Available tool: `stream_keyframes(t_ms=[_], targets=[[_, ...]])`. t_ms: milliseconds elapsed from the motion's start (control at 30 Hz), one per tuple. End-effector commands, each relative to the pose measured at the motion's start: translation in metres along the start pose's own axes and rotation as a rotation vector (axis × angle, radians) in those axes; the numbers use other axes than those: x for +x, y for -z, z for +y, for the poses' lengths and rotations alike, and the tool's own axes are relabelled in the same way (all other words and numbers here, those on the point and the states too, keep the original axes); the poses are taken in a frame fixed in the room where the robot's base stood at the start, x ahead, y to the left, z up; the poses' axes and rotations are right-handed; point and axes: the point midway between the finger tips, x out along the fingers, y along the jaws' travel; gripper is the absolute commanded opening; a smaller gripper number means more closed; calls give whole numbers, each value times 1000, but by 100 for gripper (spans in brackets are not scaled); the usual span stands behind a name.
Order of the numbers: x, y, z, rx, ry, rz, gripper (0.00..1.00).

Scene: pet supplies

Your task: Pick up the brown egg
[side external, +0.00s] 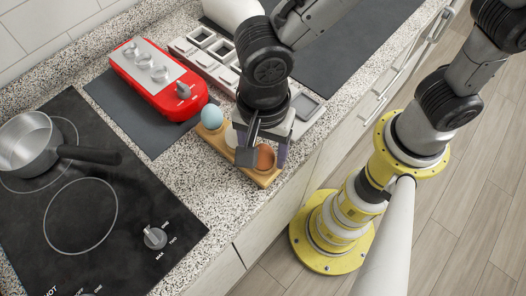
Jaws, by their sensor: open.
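A brown egg (266,158) sits at the right end of a wooden holder (239,166) near the counter's front edge. My gripper (262,158) is open and low over that end, with a dark finger on the left side of the egg and another on the right. The near finger and the wrist hide part of the egg and holder. I cannot tell whether the fingers touch the egg. A light blue egg (212,117) sits at the holder's left end.
A red device with silver knobs (158,75) lies on a grey mat (130,125) behind the holder. A white row of square compartments (203,60) stands behind my arm. A black cooktop (110,180) with a saucepan (27,146) is at left. Speckled counter (205,205) is clear in front.

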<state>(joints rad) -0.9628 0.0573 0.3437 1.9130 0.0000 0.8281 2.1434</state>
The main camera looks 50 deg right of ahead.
Motion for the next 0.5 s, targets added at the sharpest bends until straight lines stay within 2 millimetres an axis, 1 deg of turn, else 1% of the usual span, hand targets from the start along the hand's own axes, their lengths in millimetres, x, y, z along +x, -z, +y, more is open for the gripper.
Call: stream_keyframes(t_ms=[67,100,367,400,433,500], targets=[[0,0,0,0,0,0,66],[0,0,0,0,0,0,58],[-1,0,0,0,1,0,12],[-1,0,0,0,1,0,4],[-1,0,0,0,1,0,0],[-1,0,0,0,1,-1,0]])
